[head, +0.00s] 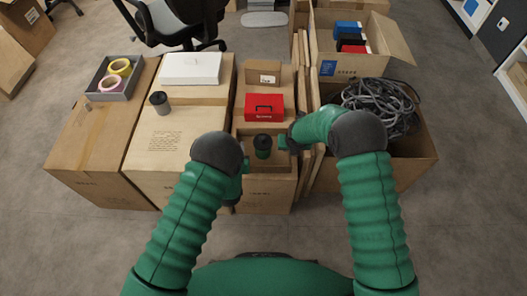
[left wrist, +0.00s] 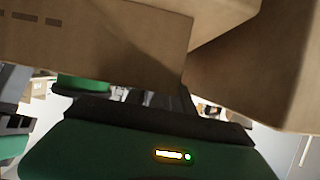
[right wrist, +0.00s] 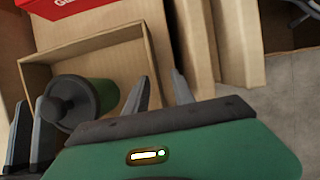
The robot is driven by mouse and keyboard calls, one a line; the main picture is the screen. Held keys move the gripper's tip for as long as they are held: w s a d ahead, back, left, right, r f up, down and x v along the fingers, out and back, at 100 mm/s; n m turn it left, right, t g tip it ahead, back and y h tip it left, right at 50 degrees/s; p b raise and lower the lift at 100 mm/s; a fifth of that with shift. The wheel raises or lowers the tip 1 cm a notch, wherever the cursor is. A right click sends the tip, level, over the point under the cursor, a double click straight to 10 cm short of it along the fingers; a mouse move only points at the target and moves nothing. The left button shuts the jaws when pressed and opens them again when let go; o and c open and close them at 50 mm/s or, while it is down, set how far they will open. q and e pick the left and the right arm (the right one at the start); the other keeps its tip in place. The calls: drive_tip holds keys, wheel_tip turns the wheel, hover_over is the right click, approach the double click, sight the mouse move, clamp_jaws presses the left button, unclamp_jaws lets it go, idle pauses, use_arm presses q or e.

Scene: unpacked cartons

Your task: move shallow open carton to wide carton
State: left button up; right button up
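The shallow open carton (head: 285,172) is in the front middle of the head view. The wide carton seems to be the broad closed carton (head: 160,175) just left; I cannot be sure.
A white box (head: 190,68) and grey cup (head: 159,100) stand on the broad carton. A red box (head: 264,108) sits behind the open carton. A carton with cables (head: 400,160) stands at right; upright boards (head: 312,165) crowd the right side.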

use_arm(q)
drive_tip(key=shift+w+a+f, duration=0.15)
drive_tip(key=shift+w+a, duration=0.05)
drive_tip(key=shift+w, duration=0.2)
use_arm(e)
drive_tip(key=shift+w+a+f, duration=0.15)
drive_tip(key=shift+a+f, duration=0.1)
drive_tip(key=shift+f, duration=0.05)
use_arm(q)
drive_tip(key=shift+c, duration=0.4)
use_arm(e)
drive_tip(key=shift+c, duration=0.4)
use_arm(q)
drive_tip(key=shift+d, duration=0.1)
clamp_jaws()
use_arm(e)
drive_tip(key=shift+d, duration=0.1)
clamp_jaws()
